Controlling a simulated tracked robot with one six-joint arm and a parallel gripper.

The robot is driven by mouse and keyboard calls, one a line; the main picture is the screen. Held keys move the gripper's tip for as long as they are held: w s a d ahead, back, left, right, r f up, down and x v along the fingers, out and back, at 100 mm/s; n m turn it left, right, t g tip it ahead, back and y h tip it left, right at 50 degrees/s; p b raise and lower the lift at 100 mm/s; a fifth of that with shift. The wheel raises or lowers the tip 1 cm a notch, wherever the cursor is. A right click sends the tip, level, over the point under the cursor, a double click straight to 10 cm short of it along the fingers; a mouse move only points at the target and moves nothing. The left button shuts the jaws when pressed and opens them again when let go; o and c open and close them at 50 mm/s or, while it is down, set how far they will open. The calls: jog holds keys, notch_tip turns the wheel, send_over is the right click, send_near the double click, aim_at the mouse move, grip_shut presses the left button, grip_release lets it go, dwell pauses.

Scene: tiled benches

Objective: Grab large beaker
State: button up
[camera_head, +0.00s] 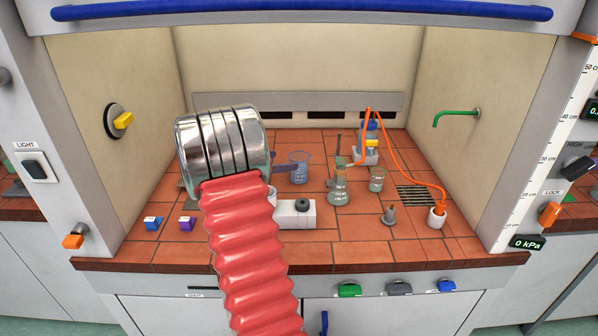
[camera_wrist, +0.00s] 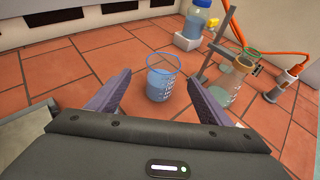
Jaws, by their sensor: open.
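The large beaker (camera_wrist: 160,78) is clear glass with a blue rim and holds blue liquid. It stands upright on the tiles, between and beyond the fingertips in the wrist view. In the head view the beaker (camera_head: 299,168) stands in the middle of the fume hood. My gripper (camera_wrist: 158,92) is open, with one purple finger to each side of the beaker and nothing held. In the head view my arm hides most of my gripper; a purple finger (camera_head: 284,168) shows left of the beaker.
A flask (camera_head: 340,190) on a stand is right of the beaker, with a smaller beaker (camera_head: 376,180) beside it. A white device (camera_head: 296,214) stands in front. Tiles behind the beaker are clear.

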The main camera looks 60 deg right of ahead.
aim_at(291, 160)
jog(key=x, duration=0.8)
jog(key=shift+a, duration=0.1)
jog(key=x, duration=0.4)
jog(key=shift+s, duration=0.4)
jog(key=shift+s+d+f, duration=0.1)
jog(key=shift+d+f, duration=0.05)
jog(key=shift+d, duration=0.4)
jog(key=shift+c, duration=0.6)
jog(key=c, duration=1.2)
